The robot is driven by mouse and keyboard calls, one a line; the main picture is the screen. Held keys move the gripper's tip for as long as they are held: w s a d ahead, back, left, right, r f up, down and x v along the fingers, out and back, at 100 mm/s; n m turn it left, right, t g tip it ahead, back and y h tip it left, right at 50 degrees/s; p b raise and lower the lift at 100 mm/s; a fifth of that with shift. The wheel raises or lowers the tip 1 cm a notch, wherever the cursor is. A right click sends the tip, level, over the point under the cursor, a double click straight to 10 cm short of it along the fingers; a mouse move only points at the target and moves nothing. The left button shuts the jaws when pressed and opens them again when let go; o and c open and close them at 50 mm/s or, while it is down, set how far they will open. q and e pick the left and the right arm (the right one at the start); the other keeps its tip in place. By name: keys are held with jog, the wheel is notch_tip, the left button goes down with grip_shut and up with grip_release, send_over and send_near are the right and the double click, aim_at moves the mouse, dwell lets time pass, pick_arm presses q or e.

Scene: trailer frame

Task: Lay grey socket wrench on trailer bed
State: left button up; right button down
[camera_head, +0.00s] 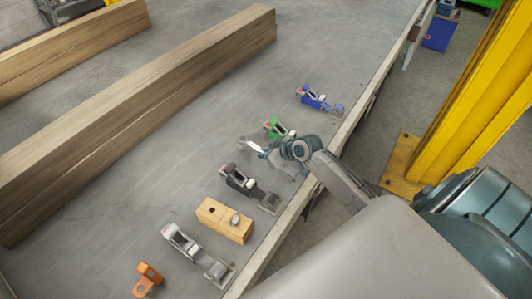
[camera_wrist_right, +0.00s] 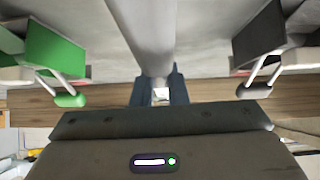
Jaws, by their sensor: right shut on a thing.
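My left gripper is not in view.
Long wooden beams (camera_head: 140,120) lie farther across. A yellow post (camera_head: 480,100) stands at right. Bare bed lies between the beams and planes.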

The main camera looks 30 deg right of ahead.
jog(key=shift+f+b, duration=0.35)
jog(key=shift+f, duration=0.05)
jog(key=shift+f+b, duration=0.65)
jog(key=shift+f, duration=0.3)
jog(key=shift+c, duration=2)
grip_release()
jog(key=shift+o, duration=0.5)
jog(key=o, duration=0.3)
jog(key=v, duration=0.9)
jog(key=shift+b, duration=0.3)
jog(key=shift+v, duration=1)
